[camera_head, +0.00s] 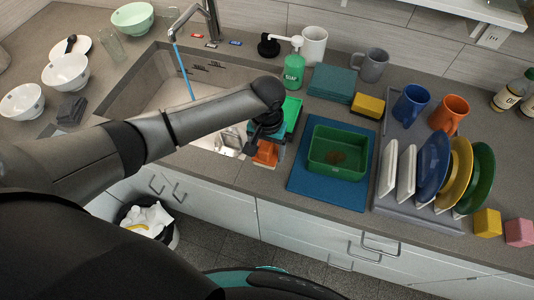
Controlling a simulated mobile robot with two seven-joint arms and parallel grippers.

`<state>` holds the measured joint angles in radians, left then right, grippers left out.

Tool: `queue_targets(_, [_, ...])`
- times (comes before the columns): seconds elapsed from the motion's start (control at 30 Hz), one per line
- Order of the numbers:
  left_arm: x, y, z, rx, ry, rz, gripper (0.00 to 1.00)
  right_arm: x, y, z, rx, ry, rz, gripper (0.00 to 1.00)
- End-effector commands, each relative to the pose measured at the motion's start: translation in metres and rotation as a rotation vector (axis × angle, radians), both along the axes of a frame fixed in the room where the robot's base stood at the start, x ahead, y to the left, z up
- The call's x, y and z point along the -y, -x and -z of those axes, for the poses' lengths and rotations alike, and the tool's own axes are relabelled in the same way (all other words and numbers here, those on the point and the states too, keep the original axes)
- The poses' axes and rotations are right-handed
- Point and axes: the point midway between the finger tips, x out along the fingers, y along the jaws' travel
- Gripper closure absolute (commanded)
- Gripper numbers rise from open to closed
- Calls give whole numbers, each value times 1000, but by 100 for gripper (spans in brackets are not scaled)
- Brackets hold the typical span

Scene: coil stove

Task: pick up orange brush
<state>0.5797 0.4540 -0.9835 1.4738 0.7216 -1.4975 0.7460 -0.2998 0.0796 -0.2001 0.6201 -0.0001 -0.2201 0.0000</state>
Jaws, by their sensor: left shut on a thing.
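My left gripper (264,138) is at the right edge of the sink, reached over by my left arm from the left. It is shut on the orange brush (266,153), whose orange part shows just below the gripper. The gripper's fingers and wrist hide the rest of the brush. A green item (291,112) lies right behind the gripper. I cannot tell whether the brush touches the counter. My right gripper is not in view.
A green tub (340,152) stands on a blue mat (310,182) to the right. A dish rack with plates (432,165) is farther right. Behind are a soap bottle (294,72), folded teal cloths (332,82), a yellow sponge (368,105) and mugs. Water runs from the faucet (185,22) into the sink.

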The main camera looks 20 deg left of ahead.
Motion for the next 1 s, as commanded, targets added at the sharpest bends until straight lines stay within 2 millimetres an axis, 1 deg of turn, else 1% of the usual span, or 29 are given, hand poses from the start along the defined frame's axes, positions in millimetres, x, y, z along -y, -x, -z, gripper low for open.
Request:
queue_targets(0.03, [1, -2, -16, 6, 3, 1, 79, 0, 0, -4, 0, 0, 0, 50])
queue_targets(0.3, [1, -2, -98, 7, 3, 1, 79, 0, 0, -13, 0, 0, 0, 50])
queue_targets(0.4, [1, -2, -122, 6, 3, 0, 79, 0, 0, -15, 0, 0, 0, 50])
queue_targets(0.5, [1, -1, -141, 5, 2, 1, 79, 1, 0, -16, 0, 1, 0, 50])
queue_targets(0.6, [1, -1, -155, 4, 2, -1, 79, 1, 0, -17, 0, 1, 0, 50])
queue_targets(0.7, [1, -1, -163, 2, 2, -1, 79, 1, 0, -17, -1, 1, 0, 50])
queue_targets(0.8, [1, -1, -166, 2, 2, -1, 79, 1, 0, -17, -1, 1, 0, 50])
queue_targets(1.0, [1, -1, -167, 1, 2, -1, 79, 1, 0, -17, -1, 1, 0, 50])
